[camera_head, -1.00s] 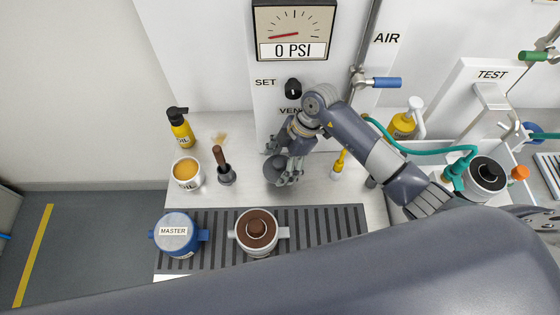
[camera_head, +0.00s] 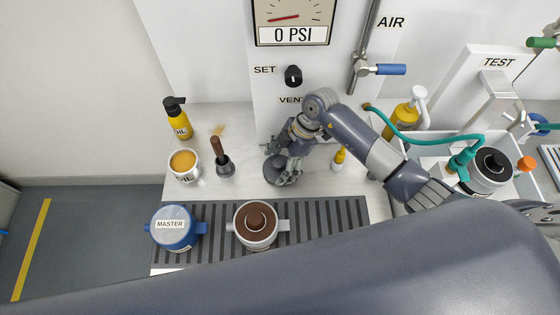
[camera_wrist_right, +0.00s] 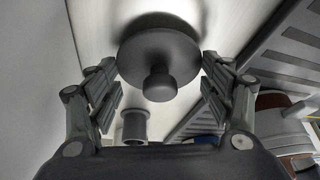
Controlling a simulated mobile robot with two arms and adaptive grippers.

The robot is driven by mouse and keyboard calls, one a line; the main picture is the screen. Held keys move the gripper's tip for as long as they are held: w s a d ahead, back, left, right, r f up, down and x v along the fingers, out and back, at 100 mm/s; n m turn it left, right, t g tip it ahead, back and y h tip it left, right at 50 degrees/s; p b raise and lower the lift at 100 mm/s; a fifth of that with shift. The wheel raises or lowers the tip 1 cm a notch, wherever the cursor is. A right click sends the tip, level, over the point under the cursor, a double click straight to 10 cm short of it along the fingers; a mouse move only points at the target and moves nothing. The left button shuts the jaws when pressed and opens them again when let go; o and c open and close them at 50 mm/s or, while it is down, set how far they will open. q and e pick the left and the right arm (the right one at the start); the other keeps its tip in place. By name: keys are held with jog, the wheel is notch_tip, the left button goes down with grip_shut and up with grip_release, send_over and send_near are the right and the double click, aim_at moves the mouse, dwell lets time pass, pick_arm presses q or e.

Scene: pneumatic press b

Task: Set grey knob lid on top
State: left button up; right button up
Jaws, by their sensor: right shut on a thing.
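The round grey knob lid (camera_head: 277,170) is at my right gripper (camera_head: 279,161), over the pale worktop just behind the striped mat. In the right wrist view the lid (camera_wrist_right: 158,62) is a dark disc with a round knob facing the camera. The two fingers of my right gripper (camera_wrist_right: 160,80) sit at opposite sides of the lid and are shut on it. I cannot tell its exact height above the worktop. My left gripper is not in view.
The blue MASTER pot (camera_head: 172,236) stands on the striped mat (camera_head: 330,212), left of the silver pot. A tamper-like tool (camera_head: 223,165), an orange-filled cup (camera_head: 184,164) and an oil bottle (camera_head: 178,118) stand at left. The mat's right part is clear.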

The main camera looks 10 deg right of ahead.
jog(key=shift+f, duration=0.25)
dwell(0.3)
jog(key=o, duration=1.1)
notch_tip(320, 180, up, 10)
jog(key=shift+s+f, duration=0.1)
